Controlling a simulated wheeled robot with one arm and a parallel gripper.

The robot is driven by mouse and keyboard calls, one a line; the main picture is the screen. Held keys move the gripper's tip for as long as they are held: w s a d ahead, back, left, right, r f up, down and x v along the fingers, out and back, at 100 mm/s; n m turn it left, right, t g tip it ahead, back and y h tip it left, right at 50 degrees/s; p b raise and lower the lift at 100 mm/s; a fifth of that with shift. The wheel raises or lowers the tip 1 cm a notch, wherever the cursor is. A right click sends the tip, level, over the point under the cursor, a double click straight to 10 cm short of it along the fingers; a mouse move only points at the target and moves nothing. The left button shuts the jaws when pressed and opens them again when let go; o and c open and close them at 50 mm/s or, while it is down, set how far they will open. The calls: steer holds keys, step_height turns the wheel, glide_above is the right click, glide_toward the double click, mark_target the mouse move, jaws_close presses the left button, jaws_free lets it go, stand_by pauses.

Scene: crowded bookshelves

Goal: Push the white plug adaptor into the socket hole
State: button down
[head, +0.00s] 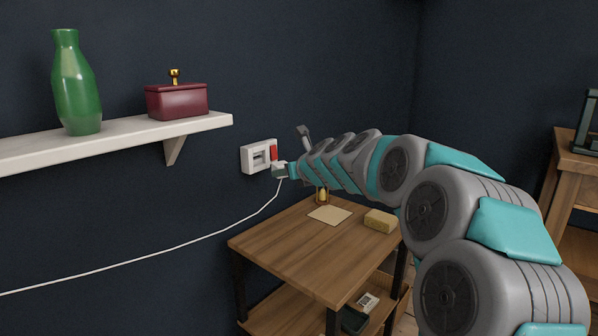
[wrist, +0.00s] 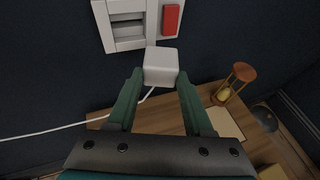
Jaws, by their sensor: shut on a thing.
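The white plug adaptor (wrist: 161,66) is a small block with a white cable trailing off to the left. My gripper (wrist: 156,80) is shut on it, one green finger on each side, as the wrist view shows. In the head view the adaptor (head: 280,170) is at the end of my gripper (head: 290,171), just right of and below the socket. The socket (head: 258,156) is a white wall plate with a recessed opening and a red switch at its right. In the wrist view the socket plate (wrist: 112,38) is above and left of the adaptor. Contact between them cannot be told.
A wooden side table (head: 290,245) stands below, with a yellow sponge (head: 380,221), a paper sheet (head: 329,215) and an hourglass (wrist: 236,82). A white shelf (head: 120,138) at left holds a green vase (head: 76,85) and a dark red box (head: 177,101). The cable (head: 150,253) hangs along the wall.

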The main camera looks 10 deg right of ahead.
steer(key=s+d+r+n+g+y+b, duration=0.1)
steer(key=s+d+r+n+g+y, duration=0.1)
steer(key=s+n+y, duration=0.2)
steer(key=shift+s+r+b, duration=0.25)
steer(key=shift+s+b, duration=0.05)
steer(key=shift+s, duration=0.35)
steer(key=shift+r+p, duration=0.2)
steer(key=shift+p, duration=0.5)
steer(key=shift+w+a+f+p, duration=0.1)
steer(key=shift+w+a+p, duration=0.45)
steer(key=shift+w, duration=0.25)
steer(key=shift+w+a+f+p, duration=0.1)
steer(key=shift+w+a+p, duration=0.45)
steer(key=shift+w, duration=0.2)
steer(key=shift+w+a+p, duration=0.5)
steer(key=shift+w+a, duration=0.05)
steer(key=shift+w, duration=0.25)
steer(key=shift+w+a+y, duration=0.15)
steer(key=shift+w+a, duration=0.45)
steer(key=shift+w, duration=0.15)
steer(key=shift+w+a+y, duration=0.15)
steer(key=shift+w+a, duration=0.4)
steer(key=shift+w, duration=0.2)
